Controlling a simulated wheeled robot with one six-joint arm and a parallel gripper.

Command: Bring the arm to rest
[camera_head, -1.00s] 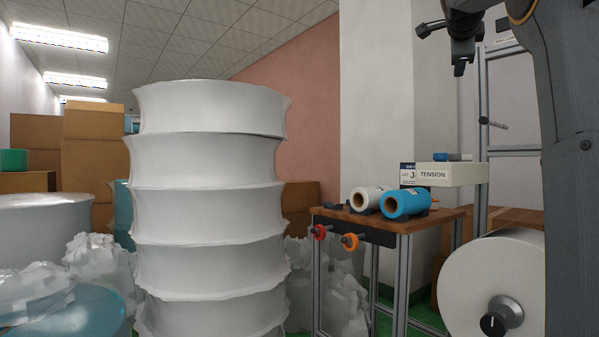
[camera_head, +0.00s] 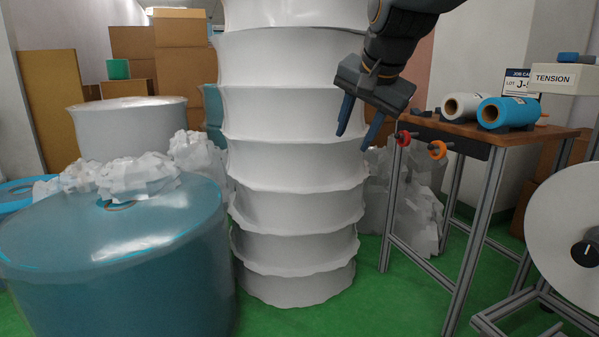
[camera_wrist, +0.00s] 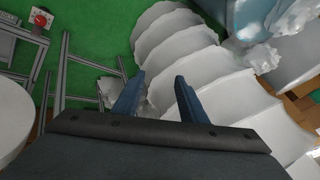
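My gripper (camera_head: 359,118) hangs from the top of the head view, in front of the right side of a tall stack of white rolls (camera_head: 295,115). Its two blue fingers point down and stand apart, with nothing between them. In the wrist view my gripper (camera_wrist: 158,97) also shows its fingers apart and empty, with the white stack (camera_wrist: 190,70) and green floor beyond. I cannot tell how far the fingers are from the stack. Most of my arm is out of view.
A wooden-topped table (camera_head: 460,128) at the right bears a white roll (camera_head: 463,106) and a blue roll (camera_head: 508,112). A TENSION box (camera_head: 563,79) and a large white roll (camera_head: 570,220) stand further right. A big teal roll (camera_head: 110,255) fills the left front. Green floor (camera_head: 400,300) shows between.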

